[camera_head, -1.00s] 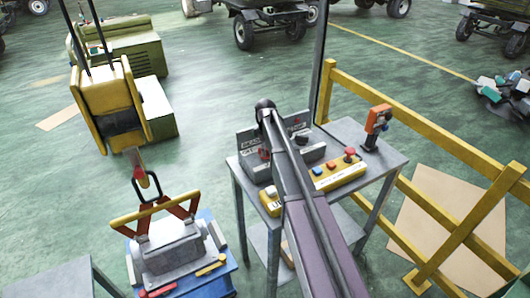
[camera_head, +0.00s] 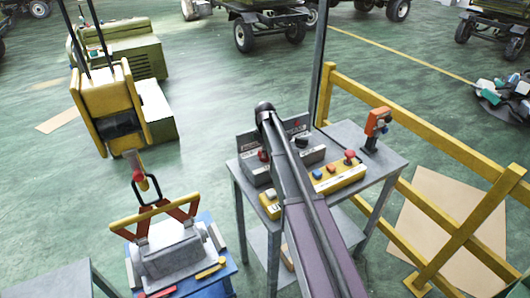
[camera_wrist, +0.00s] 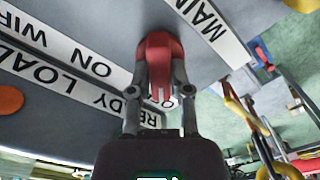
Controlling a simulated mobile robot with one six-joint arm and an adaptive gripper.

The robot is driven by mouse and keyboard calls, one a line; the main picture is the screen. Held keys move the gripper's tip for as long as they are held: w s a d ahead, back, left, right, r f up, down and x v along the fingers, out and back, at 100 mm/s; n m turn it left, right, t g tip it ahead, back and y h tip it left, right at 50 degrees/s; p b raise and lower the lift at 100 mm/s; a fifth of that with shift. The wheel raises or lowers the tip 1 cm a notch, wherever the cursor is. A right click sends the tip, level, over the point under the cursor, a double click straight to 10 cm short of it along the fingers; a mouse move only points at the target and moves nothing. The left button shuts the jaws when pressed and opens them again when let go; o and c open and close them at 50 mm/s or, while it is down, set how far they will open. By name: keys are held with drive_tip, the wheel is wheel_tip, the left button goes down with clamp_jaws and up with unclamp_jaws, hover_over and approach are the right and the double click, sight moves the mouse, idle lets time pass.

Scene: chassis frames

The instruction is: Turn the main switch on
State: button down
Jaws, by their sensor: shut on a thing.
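The red main switch knob (camera_wrist: 160,52) sits on a grey panel in the wrist view, beside a white label reading "MAIN" (camera_wrist: 205,18). My gripper (camera_wrist: 158,75) is shut on this knob, with a finger on each side of it. In the head view the red knob (camera_head: 263,155) shows on the grey switch box (camera_head: 257,171) on the table, just left of my arm. My gripper is hidden behind my arm there. Other white labels lie around the knob, partly covered by my fingers.
A yellow button box (camera_head: 340,177) and an orange device on a stand (camera_head: 376,128) share the grey table (camera_head: 385,160). A yellow railing (camera_head: 430,130) runs to the right. A hoist hook (camera_head: 147,187) and a lifting clamp (camera_head: 155,215) are at the left.

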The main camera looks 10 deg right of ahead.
drive_tip(key=shift+m, duration=0.4)
drive_tip(key=m, duration=0.3)
drive_tip(key=shift+m, duration=0.3)
drive_tip(key=m, duration=0.4)
drive_tip(key=shift+s+m, duration=0.1)
drive_tip(key=shift+m, duration=0.2)
drive_tip(key=m, duration=0.8)
drive_tip(key=shift+m, duration=0.4)
drive_tip(key=c, duration=0.6)
unclamp_jaws()
drive_tip(key=shift+o, duration=0.2)
